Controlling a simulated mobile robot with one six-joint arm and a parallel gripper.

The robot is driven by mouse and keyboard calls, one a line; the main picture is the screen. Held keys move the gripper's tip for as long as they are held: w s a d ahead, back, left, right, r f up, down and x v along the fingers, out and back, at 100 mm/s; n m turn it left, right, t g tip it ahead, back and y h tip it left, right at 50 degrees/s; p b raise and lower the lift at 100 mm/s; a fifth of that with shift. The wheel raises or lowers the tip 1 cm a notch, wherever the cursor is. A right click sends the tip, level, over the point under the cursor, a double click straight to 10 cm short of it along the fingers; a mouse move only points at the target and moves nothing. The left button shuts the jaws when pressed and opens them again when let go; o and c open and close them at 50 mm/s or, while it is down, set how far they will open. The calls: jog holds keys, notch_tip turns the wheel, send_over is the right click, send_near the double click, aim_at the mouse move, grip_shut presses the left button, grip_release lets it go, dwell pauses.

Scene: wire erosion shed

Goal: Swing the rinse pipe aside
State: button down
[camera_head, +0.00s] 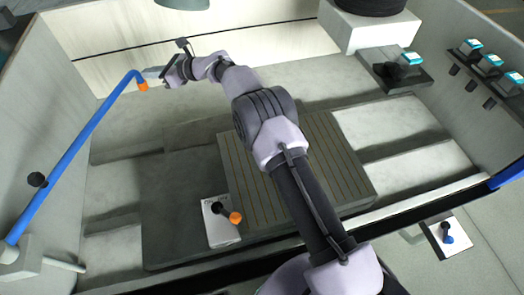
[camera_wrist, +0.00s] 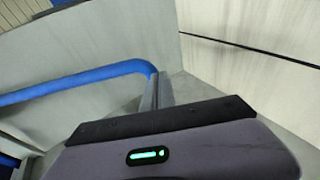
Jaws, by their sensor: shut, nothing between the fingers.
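The rinse pipe (camera_head: 75,145) is a blue tube running from a pale block at the lower left up to a bent end with an orange tip (camera_head: 143,87). My gripper (camera_head: 152,73) is shut and empty, at the right side of the pipe's bent end, just above the orange tip. In the wrist view the blue pipe (camera_wrist: 80,82) comes in from the left and bends down close beside my grey fingers (camera_wrist: 160,88). I cannot tell whether they touch. The orange tip is hidden in that view.
A slotted plate (camera_head: 345,170) fills the middle of the basin. A white card with a black and orange-ended handle (camera_head: 236,217) sits at its front left. Pale walls (camera_head: 270,45) stand behind and to the left. A dark clamp (camera_head: 395,72) sits at the back right.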

jog(key=w+d+f+p+v, duration=0.1)
jog(key=w+v, duration=0.2)
jog(key=v, duration=1)
jog(key=shift+w+d, duration=0.2)
jog(key=shift+w, duration=0.05)
jog(key=s+d+r+n+h+b, duration=0.1)
jog(key=s+d+r+n+h, duration=0.3)
jog(key=s+d+r, duration=0.55)
jog(key=s+d+r+n+h+b, duration=0.1)
jog(key=s+d+r+n, duration=0.25)
jog(key=s, duration=0.25)
jog(key=s+d+r+n+h, duration=0.2)
jog(key=s+d, duration=0.3)
jog(key=s, duration=0.1)
jog(key=s+d+f+n+t+h, duration=0.1)
jog(key=s+d+f+n+h, duration=0.2)
jog(key=s+d, duration=0.4)
jog(key=s+d+f+n+t+h+b, duration=0.1)
jog(key=s+d, duration=0.6)
jog(key=s, duration=0.7)
notch_tip(320, 180, down, 3)
jog(key=n+h, duration=0.1)
jog(key=n, duration=0.1)
jog(key=shift+d+n+h, duration=0.3)
jog(key=shift+n+h, duration=0.05)
jog(key=shift+h, duration=0.05)
